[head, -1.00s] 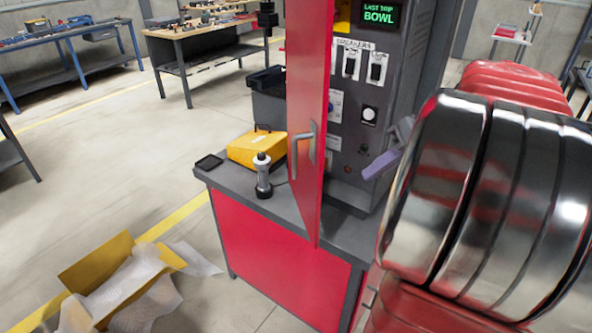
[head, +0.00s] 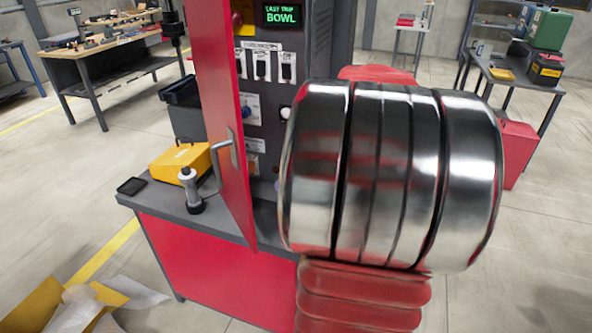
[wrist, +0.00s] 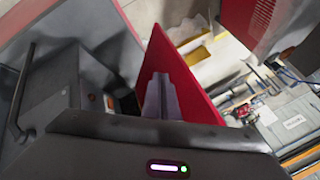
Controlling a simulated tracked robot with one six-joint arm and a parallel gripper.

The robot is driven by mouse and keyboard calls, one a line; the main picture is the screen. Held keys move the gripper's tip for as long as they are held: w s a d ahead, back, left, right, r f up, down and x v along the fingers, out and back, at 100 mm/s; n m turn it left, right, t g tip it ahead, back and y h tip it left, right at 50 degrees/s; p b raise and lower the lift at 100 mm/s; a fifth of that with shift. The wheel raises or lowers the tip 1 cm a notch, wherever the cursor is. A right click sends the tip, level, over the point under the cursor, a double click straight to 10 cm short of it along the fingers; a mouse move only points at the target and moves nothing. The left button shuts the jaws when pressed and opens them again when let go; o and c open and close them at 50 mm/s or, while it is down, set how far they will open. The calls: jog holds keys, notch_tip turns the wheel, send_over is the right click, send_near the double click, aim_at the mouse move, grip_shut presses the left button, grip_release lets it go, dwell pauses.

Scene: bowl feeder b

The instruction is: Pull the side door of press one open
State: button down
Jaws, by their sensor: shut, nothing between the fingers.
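A red door (head: 222,120) with a grey bar handle (head: 223,158) stands swung out from a grey cabinet (head: 324,40) in the head view. The cabinet carries switches and a green-lit display reading "LAST TRIP BOWL". I read no label naming press one. My gripper is almost wholly hidden behind my arm in the head view. In the wrist view my gripper (wrist: 161,92) shows shut and empty, its fingers in front of a red panel (wrist: 178,62). I cannot tell whether they touch it.
The cabinet stands on a grey-topped red bench (head: 215,258). A yellow case (head: 180,160), a grey-and-black cylindrical tool (head: 190,190) and a small black tray (head: 132,186) lie left of the door. An open carton (head: 42,302) lies on the floor, lower left.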

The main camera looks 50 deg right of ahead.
jog(key=w+a+f, duration=0.3)
jog(key=a, duration=0.2)
jog(key=shift+w, duration=0.2)
jog(key=shift+f, duration=0.1)
